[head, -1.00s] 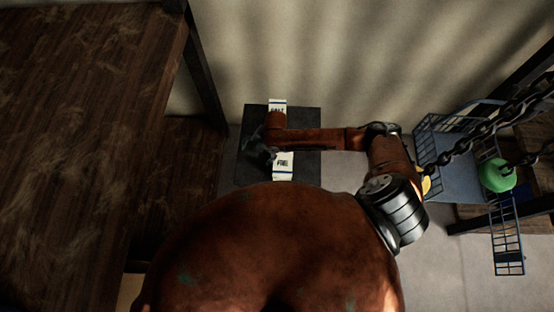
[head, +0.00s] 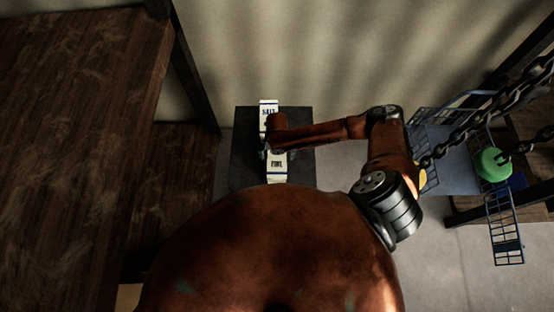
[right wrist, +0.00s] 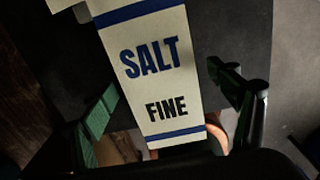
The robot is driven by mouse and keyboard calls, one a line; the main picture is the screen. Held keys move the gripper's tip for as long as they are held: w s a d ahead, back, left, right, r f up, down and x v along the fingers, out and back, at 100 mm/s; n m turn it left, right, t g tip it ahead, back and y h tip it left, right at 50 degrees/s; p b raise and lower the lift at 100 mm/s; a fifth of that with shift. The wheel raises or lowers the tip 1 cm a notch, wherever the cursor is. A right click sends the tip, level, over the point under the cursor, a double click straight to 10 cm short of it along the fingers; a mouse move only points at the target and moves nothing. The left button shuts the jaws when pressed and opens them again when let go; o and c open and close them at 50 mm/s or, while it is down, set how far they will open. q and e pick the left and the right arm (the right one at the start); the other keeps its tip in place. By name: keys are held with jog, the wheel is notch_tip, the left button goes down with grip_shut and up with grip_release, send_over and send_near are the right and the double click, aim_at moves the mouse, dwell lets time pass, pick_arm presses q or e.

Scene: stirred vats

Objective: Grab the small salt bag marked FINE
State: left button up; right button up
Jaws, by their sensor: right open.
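The white salt bag marked FINE (head: 277,167) is on a dark square stand (head: 244,172) in the head view, partly hidden by my right arm. In the right wrist view the bag (right wrist: 158,80) shows blue SALT, black FINE and blue stripes. My right gripper (head: 272,149) is over the bag's far part; its fingers are mostly hidden there. In the wrist view the right gripper (right wrist: 172,112) is open, one finger on each side of the bag, with visible gaps. A second white bag marked SALT (head: 268,114) is just beyond; its lower marking is hidden. My left gripper is not in view.
A large dark wooden surface (head: 70,110) fills the left side. A pale wall (head: 330,60) stands behind the stand. At right are hanging chains (head: 480,125), a blue wire frame (head: 505,228) and a green round object (head: 492,164).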

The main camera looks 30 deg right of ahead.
jog(key=shift+f, duration=0.65)
jog(key=shift+c, duration=0.5)
jog(key=c, duration=2.1)
jog(key=shift+w+r, duration=0.1)
